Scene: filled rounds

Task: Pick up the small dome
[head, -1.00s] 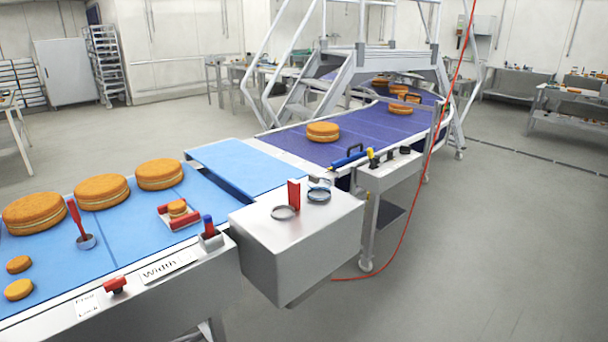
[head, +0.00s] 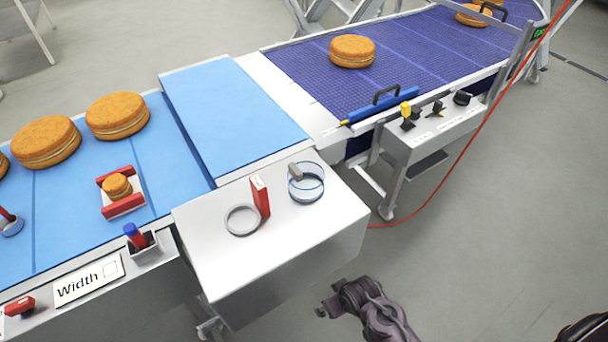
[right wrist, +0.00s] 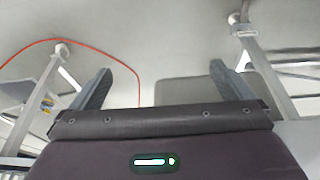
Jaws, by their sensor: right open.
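On the steel box top stands a clear, round, glass-like piece (head: 306,188) with a grey knob at its upper left. It looks like the small dome, though its exact shape is hard to read. My right gripper (head: 328,299) is low at the bottom middle of the head view, in front of the box and apart from it. In the right wrist view the right gripper (right wrist: 160,88) has its two fingers spread with nothing between them. My left gripper is not in view.
A grey ring (head: 242,220) and an upright red block (head: 260,196) stand left of the clear piece. The light-blue belt (head: 235,110) lies behind the box (head: 300,235). A red cable (head: 470,135) hangs at the right.

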